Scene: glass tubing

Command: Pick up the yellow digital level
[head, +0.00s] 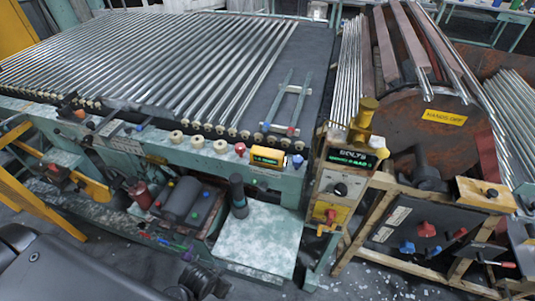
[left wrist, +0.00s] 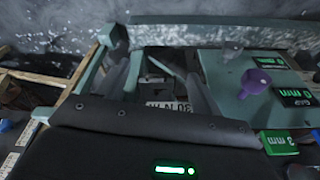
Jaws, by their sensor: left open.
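The yellow digital level (head: 268,157) is a small yellow box with a dark face and green digits. In the head view it sits at the front edge of the green machine, right of a red knob and left of a blue one. I cannot make it out in the left wrist view. My left gripper (left wrist: 165,80) shows in the left wrist view as two grey fingers held apart, with no object visibly held between them. A dark shape at the bottom of the head view may be part of my left arm. My right gripper is not in view.
Long shiny tubes (head: 170,55) cover the machine bed. A larger yellow fitting (head: 364,113) stands above a lit display (head: 357,155) to the right. A dark upright cylinder (head: 238,193) stands below the level, beside a pale flat plate (head: 258,240). A purple knob (left wrist: 255,82) shows in the left wrist view.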

